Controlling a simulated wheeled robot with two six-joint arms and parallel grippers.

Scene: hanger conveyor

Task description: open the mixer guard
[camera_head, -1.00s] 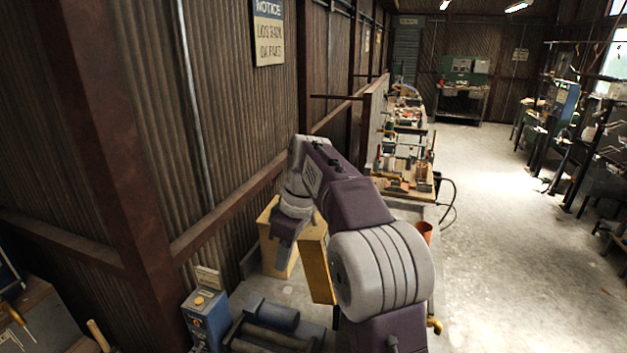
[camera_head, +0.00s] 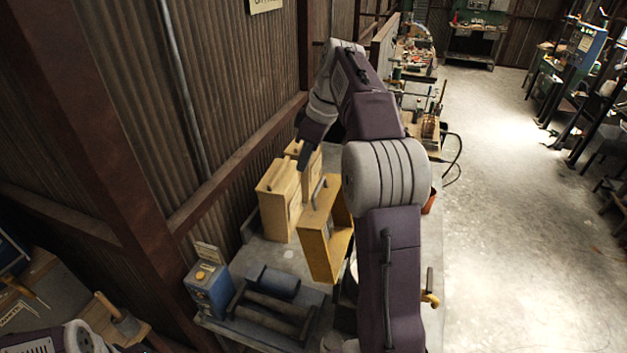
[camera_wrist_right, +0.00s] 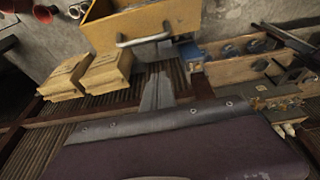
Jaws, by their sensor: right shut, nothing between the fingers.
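The mixer guard (camera_head: 318,262) is a yellow, open box-shaped frame with a grey bar handle (camera_head: 319,190). It stands over the grey bench in the head view, partly hidden by my right arm. In the right wrist view the guard (camera_wrist_right: 185,17) is at the top, with its handle (camera_wrist_right: 143,40) facing my gripper. My right gripper (camera_head: 304,160) is shut and empty, above and beyond the guard in the head view. In the wrist view its fingers (camera_wrist_right: 158,92) point toward the handle, apart from it. My left gripper is out of view.
Two tan boxes (camera_head: 276,200) stand behind the guard, near the corrugated wall. A blue control box (camera_head: 208,290) and dark rollers (camera_head: 270,312) are at the bench's near end. A yellow tap-like fitting (camera_head: 430,299) juts out at right. Open floor (camera_head: 500,200) lies right.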

